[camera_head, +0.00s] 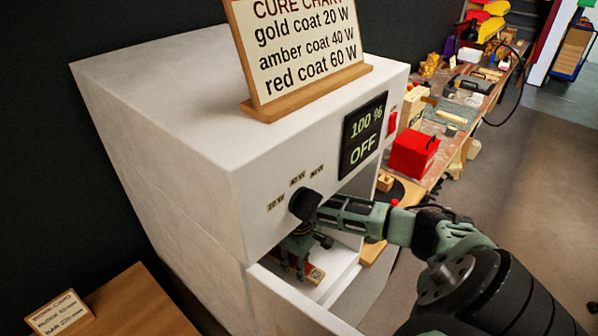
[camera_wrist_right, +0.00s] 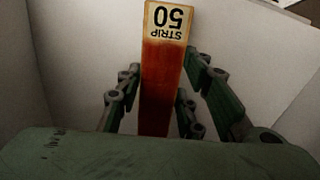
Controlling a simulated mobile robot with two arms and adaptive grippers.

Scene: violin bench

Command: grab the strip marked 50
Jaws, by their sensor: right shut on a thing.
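The strip marked 50 (camera_wrist_right: 162,70) is a narrow reddish-brown bar with a cream label at its far end, reading upside down in the right wrist view. In the head view the strip (camera_head: 316,274) lies low in the open white drawer (camera_head: 285,300), partly hidden by my right gripper (camera_head: 297,262). My right gripper reaches down into the drawer, its fingers on both sides of the strip, shut on it. The fingers also show in the right wrist view (camera_wrist_right: 160,100). My left gripper is not in view.
A white cabinet (camera_head: 165,130) with a knob (camera_head: 304,204) and an OFF display (camera_head: 363,135) stands above the drawer. A cure chart (camera_head: 300,50) sits on top. A work card (camera_head: 60,314) is at lower left. A cluttered bench with a red box (camera_head: 413,153) runs behind.

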